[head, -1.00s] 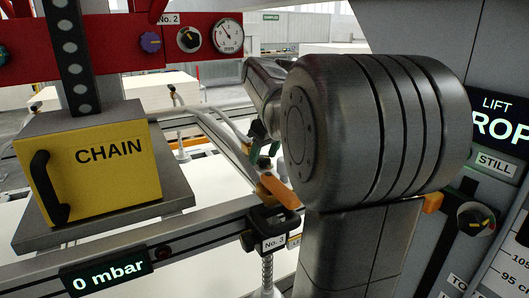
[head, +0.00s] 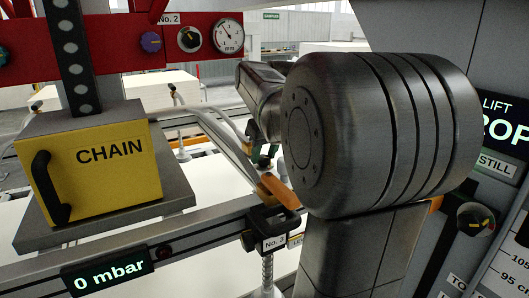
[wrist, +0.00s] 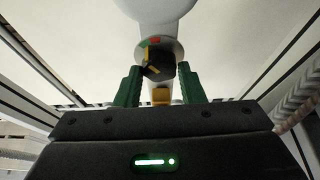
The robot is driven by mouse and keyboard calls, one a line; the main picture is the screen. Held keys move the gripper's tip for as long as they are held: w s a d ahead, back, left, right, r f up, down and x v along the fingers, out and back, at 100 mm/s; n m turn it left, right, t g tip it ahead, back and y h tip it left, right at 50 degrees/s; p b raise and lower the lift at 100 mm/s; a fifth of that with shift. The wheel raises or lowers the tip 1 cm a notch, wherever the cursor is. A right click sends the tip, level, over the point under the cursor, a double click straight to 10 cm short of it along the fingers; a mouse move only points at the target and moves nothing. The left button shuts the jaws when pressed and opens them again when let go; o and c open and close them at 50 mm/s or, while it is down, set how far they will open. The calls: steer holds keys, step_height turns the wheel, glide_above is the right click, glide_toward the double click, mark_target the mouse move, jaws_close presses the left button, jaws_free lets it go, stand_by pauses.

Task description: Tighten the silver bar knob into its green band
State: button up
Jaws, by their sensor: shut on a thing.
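In the wrist view, a dark knob (wrist: 158,66) with a yellow mark sits between my green fingers, on a pale round mount. Its silver colour does not show clearly here. A small green patch (wrist: 145,44) and a red patch lie on the mount's face just beyond the knob. My gripper (wrist: 160,72) is shut on the knob, with a finger on each side. In the head view, my gripper (head: 266,158) shows small at the far rail, partly hidden behind my arm. The knob cannot be made out there, and the mark's exact alignment with the green patch is unclear.
A yellow CHAIN box (head: 95,165) hangs at the left. A red panel (head: 110,50) with dials is behind it. A frame rail (head: 170,243) with a 0 mbar display (head: 107,274) crosses in front. A grey control panel (head: 500,215) stands close at the right.

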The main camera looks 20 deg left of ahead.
steer(key=o, duration=1)
steer(key=v, duration=1.4)
steer(key=shift+b, duration=0.4)
steer(key=shift+f, duration=0.15)
steer(key=p+x, duration=0.1)
steer(key=x, duration=1.3)
steer(key=shift+n, duration=0.5)
